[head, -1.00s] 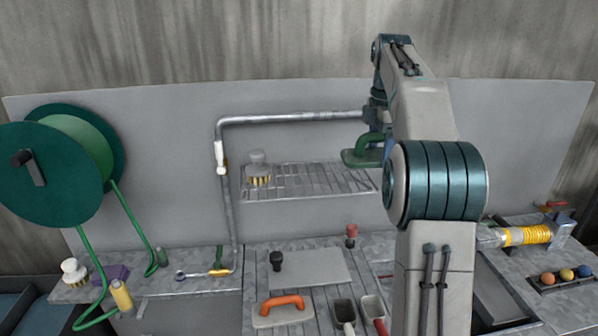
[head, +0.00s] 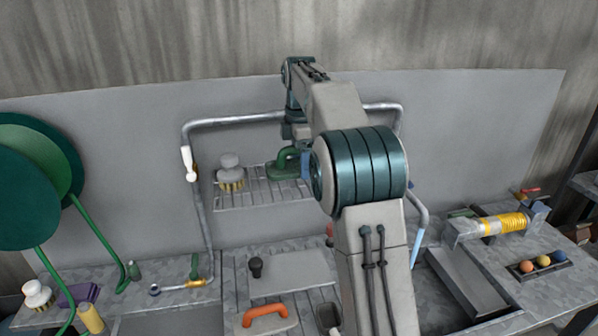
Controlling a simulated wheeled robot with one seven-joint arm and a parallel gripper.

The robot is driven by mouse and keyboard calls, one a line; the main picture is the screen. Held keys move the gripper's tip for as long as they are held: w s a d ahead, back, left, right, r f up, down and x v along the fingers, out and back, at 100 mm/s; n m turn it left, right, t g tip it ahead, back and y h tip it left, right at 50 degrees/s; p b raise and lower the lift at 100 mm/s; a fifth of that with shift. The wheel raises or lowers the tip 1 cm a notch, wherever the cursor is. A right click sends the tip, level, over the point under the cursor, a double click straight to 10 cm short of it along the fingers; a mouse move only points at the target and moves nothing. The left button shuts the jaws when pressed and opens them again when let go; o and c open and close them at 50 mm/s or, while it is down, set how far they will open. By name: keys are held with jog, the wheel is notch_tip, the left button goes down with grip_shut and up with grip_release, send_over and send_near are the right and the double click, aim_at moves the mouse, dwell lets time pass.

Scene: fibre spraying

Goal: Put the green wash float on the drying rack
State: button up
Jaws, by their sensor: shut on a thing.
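The green wash float (head: 284,170) has a loop handle and a flat base. It is at the wire drying rack (head: 248,199), over or on its middle part; I cannot tell whether its base touches the wires. My gripper (head: 303,163) is shut on the float, and my arm hides the fingertips and the right part of the rack. A round-handled brush (head: 231,174) with yellow bristles stands on the rack's left end, a little left of the float.
A bent metal pipe (head: 240,121) frames the rack, with a white-handled item (head: 188,163) on its left leg. Below are an orange-handled float (head: 265,314) and a grey board (head: 287,284). A green hose reel (head: 38,175) stands at left.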

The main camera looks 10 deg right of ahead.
aim_at(300, 185)
jog(key=shift+a+f, duration=0.1)
jog(key=shift+f, duration=1.95)
jog(key=shift+f, duration=0.15)
jog(key=o, duration=1)
jog(key=shift+o, duration=0.2)
notch_tip(300, 185, up, 12)
jog(key=shift+r+p, duration=0.15)
jog(key=shift+p, duration=0.6)
